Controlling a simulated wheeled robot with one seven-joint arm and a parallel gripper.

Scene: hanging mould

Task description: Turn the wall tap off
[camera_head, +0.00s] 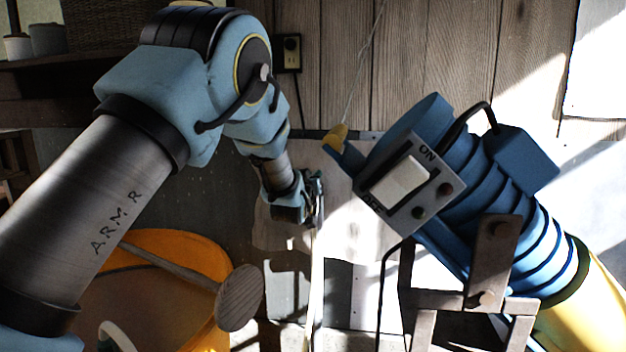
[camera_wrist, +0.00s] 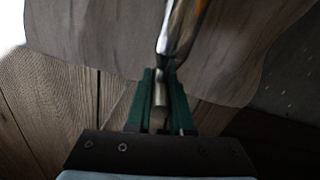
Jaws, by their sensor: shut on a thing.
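My gripper (camera_head: 315,195) is at the wall in the middle of the head view. In the wrist view its two green fingers (camera_wrist: 160,108) are shut on a shiny metal part of the wall tap (camera_wrist: 181,32). The tap's bright metal body runs up and away from between the fingertips. In the head view the tap is largely hidden by my gripper. A pale narrow strip (camera_head: 317,285) runs straight down below the gripper. I cannot tell whether it is water or a hose.
A blue ribbed machine (camera_head: 520,225) with an ON switch (camera_head: 400,183) fills the right side. An orange tub (camera_head: 195,250) stands at the lower left. A socket (camera_head: 291,52) is on the plank wall, and a dark shelf (camera_head: 60,62) is at the upper left.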

